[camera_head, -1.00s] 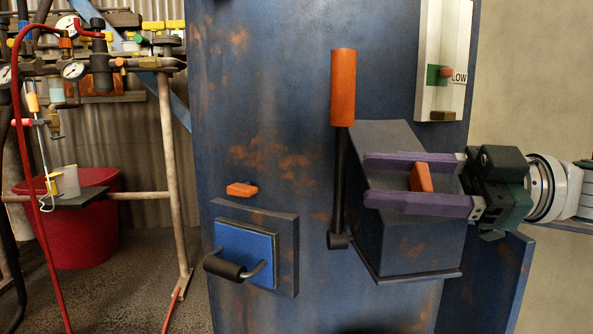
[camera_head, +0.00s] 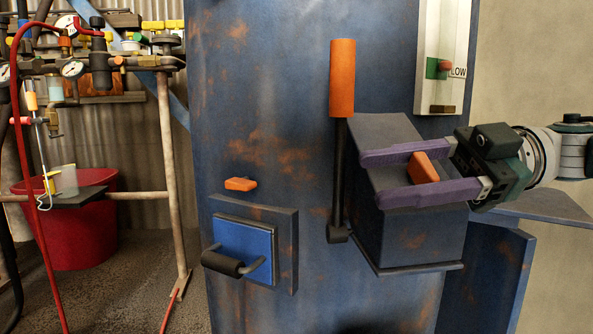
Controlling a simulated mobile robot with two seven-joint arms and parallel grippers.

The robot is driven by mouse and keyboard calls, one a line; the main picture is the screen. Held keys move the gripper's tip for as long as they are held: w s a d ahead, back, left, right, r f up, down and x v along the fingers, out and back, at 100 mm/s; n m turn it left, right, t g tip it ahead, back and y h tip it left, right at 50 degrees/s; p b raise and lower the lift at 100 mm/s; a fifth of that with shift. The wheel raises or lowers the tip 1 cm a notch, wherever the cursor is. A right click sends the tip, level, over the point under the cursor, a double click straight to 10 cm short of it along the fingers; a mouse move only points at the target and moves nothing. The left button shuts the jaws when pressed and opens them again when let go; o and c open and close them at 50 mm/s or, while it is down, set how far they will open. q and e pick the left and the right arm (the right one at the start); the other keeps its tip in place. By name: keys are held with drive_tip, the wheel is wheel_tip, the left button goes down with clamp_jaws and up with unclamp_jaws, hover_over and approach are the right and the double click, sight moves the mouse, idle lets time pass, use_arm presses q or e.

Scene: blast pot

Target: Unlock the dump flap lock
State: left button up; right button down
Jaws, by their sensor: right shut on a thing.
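The dump flap box (camera_head: 415,240) is a dark blue-grey box on the front of the blue pot. A small orange lock tab (camera_head: 423,168) sits on its sloping top, tilted. My right gripper (camera_head: 375,179) reaches in from the right, with one purple finger on each side of the tab, shut on it. The fingers hide part of the box top, and the tab's base is hidden. A lever with a long orange handle (camera_head: 342,78) stands upright just left of the box. My left gripper is not in view.
The blue pot body (camera_head: 270,100) fills the middle. A blue hatch (camera_head: 245,250) with a black handle is at lower left, an orange tab (camera_head: 240,184) above it. A gauge (camera_head: 445,65) marked LOW is at upper right. A red tub (camera_head: 75,240) stands at left.

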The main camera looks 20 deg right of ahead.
drive_tip(key=shift+c, duration=1.2)
unclamp_jaws()
drive_tip(key=shift+d, duration=0.35)
drive_tip(key=v, duration=0.9)
drive_tip(key=shift+s, duration=0.2)
drive_tip(key=shift+d, duration=0.15)
